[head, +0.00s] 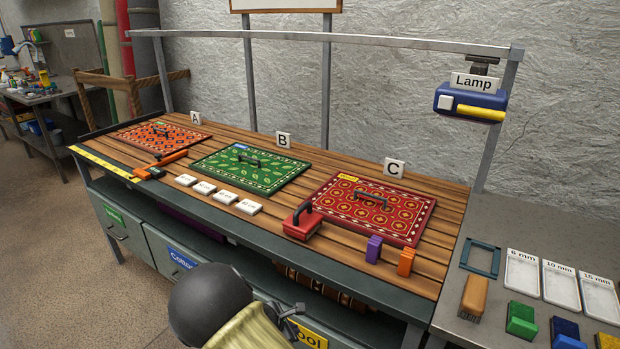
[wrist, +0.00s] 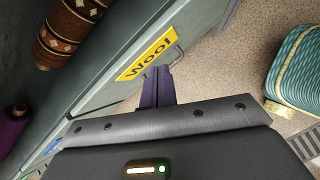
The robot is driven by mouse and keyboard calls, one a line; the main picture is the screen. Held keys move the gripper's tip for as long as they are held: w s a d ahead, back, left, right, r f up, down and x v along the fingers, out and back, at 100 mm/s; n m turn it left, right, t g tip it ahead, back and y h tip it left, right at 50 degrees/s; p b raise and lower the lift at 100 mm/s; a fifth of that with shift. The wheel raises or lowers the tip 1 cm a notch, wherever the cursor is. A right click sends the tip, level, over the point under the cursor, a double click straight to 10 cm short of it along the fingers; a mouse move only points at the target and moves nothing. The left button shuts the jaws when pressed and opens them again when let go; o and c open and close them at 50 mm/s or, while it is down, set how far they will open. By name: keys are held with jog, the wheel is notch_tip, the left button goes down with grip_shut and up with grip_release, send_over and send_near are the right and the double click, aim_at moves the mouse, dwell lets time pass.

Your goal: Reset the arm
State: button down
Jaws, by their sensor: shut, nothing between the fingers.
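My arm shows at the bottom middle of the head view, low in front of the bench, with its dark rounded link nearest. My gripper (head: 291,309) is partly hidden there. In the wrist view my gripper (wrist: 157,72) has its two dark fingers together and empty. The fingertips appear beside the yellow Wool label (wrist: 147,53) and the metal drawer handle (wrist: 177,49); I cannot tell whether they touch the drawer front. The label is partly hidden by my arm in the head view (head: 308,335).
The slatted bench (head: 330,165) carries orange (head: 150,138), green (head: 235,178) and red (head: 350,222) rugs. A lamp (head: 470,102) hangs above the right end. Rolled rugs (wrist: 72,28) lie under the bench. Floor is free at left.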

jog(key=s+d+r+m+g+y, duration=0.1)
jog(key=s+d+r+m+y, duration=0.1)
jog(key=s+d+r+m, duration=0.9)
jog(key=s+d+r+m+g+y, duration=0.25)
jog(key=s+d+r+m, duration=0.35)
jog(key=d+r+m, duration=0.5)
notch_tip(320, 180, up, 11)
jog(key=a+m+p, duration=0.1)
jog(key=p, duration=1.3)
jog(key=shift+a+m+t, duration=0.2)
jog(key=shift+m+t, duration=0.1)
jog(key=shift+t, duration=0.15)
jog(key=shift+s+f, duration=0.1)
